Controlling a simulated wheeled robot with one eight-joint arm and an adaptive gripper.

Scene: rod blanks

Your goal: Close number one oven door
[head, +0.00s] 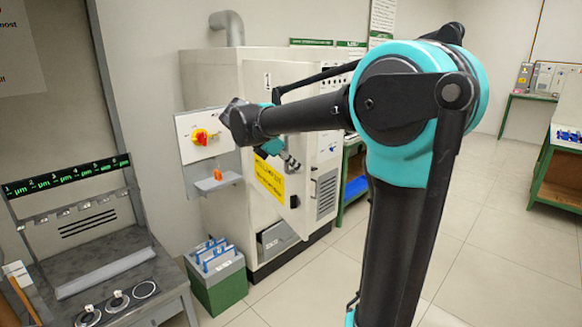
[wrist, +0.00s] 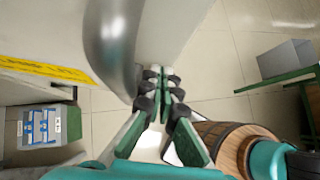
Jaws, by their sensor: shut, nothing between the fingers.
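The number one oven (head: 212,85) is a beige cabinet at the centre of the head view, with a "1" on its upper front. Its door (head: 290,110) carries a yellow label (head: 269,178) and a small dark catch (head: 294,201). The door looks ajar, its free edge standing out on the right; how wide is hard to tell. Contact cannot be made out. The yellow label (wrist: 45,69) is at left.
A workbench (head: 120,270) is at front left.

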